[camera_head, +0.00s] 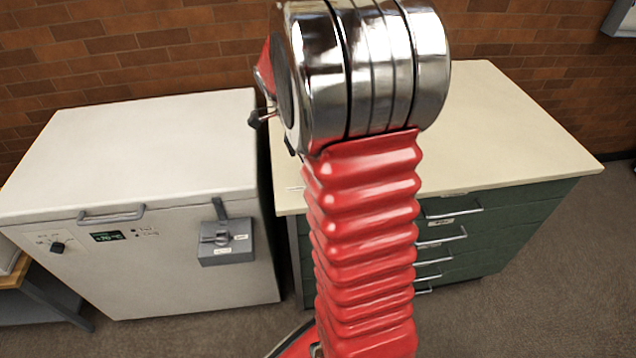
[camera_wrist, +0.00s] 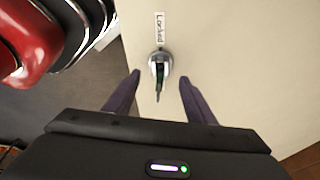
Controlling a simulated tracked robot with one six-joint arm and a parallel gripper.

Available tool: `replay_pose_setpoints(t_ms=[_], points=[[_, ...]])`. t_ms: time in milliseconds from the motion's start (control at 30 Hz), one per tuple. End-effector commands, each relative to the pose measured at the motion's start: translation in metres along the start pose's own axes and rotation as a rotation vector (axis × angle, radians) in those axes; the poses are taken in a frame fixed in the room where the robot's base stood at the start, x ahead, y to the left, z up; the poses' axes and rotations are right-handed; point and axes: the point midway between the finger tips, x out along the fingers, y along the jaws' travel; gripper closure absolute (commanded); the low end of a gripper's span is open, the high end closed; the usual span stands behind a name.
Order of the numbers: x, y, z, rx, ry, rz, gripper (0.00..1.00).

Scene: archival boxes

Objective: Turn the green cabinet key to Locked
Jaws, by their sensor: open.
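In the wrist view, a round silver lock (camera_wrist: 160,62) sits on a pale surface. A dark key with a greenish tint (camera_wrist: 159,78) stands in it, its visible part reaching toward the bottom of the picture. A white label reading "Locked" (camera_wrist: 160,27) is just above the lock. My gripper (camera_wrist: 160,88) is open, with one dark finger on each side of the key and a gap on both sides. In the head view, my arm hides the lock and key. The green cabinet (camera_head: 530,225) with a cream top (camera_head: 510,130) stands behind my arm.
A white chest freezer (camera_head: 150,140) stands left of the cabinet, with a grey latch box (camera_head: 226,243) on its front. Drawer handles (camera_head: 440,238) stick out from the cabinet front. A brick wall (camera_head: 150,45) closes the back. The cream top's right side is clear.

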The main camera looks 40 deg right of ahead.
Motion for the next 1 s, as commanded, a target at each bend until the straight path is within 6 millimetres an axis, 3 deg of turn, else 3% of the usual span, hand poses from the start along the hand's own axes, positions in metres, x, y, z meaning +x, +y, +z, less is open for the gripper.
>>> replay_pose_setpoints(t_ms=[367,1000], points=[[-0.001,0.000,0.000,0.000,0.000,0.000,0.50],[-0.032,0.000,0.000,0.000,-0.001,-0.001,0.50]])
